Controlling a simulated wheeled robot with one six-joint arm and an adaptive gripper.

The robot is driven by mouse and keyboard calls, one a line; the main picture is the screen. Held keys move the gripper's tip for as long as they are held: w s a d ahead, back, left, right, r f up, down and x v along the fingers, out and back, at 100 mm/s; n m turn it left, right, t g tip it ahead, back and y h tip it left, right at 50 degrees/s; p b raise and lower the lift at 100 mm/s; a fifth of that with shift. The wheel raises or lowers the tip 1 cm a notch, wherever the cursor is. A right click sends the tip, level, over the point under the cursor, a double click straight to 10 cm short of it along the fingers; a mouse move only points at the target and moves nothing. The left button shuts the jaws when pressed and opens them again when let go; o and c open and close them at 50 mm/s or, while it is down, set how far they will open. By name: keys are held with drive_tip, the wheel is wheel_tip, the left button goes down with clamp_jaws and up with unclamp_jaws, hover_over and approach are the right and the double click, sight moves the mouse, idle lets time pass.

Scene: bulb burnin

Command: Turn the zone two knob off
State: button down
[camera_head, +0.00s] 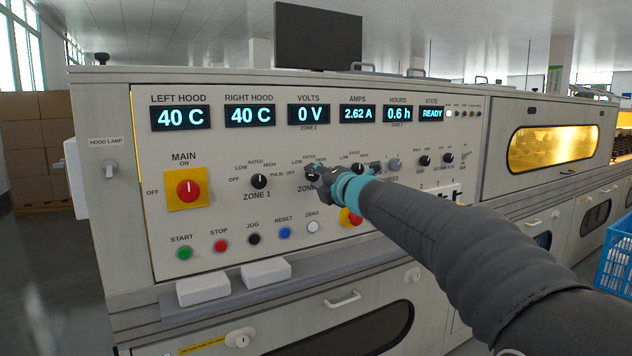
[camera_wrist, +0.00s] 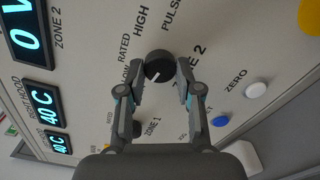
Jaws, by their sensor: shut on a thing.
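The zone two knob (camera_wrist: 158,66) is a round black knob with a white pointer line. In the wrist view it sits between the two fingers of my gripper (camera_wrist: 160,74), which is shut on it. The pointer line slants to the lower left, roughly toward the LOW label; its exact setting is hard to tell. The OFF mark of zone two is not readable there. In the head view my gripper (camera_head: 318,178) covers the knob and part of its ZONE 2 label. The VOLTS display (camera_head: 309,114) reads 0 V, marked zone 2.
The zone one knob (camera_head: 259,181) is to the left, another black knob (camera_head: 358,169) to the right. A red main switch (camera_head: 188,189) is further left. Push buttons, including a white ZERO button (camera_head: 313,227), line the panel below. A ledge (camera_head: 228,294) juts out underneath.

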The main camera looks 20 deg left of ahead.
drive_tip(key=shift+n, duration=0.3)
idle(0.4)
drive_tip(key=c, duration=0.8)
unclamp_jaws()
drive_tip(key=shift+o, duration=0.2)
drive_tip(key=shift+s+d, duration=0.1)
drive_tip(key=v, duration=1.1)
drive_tip(key=shift+s+d, duration=0.2)
drive_tip(key=shift+d, duration=0.05)
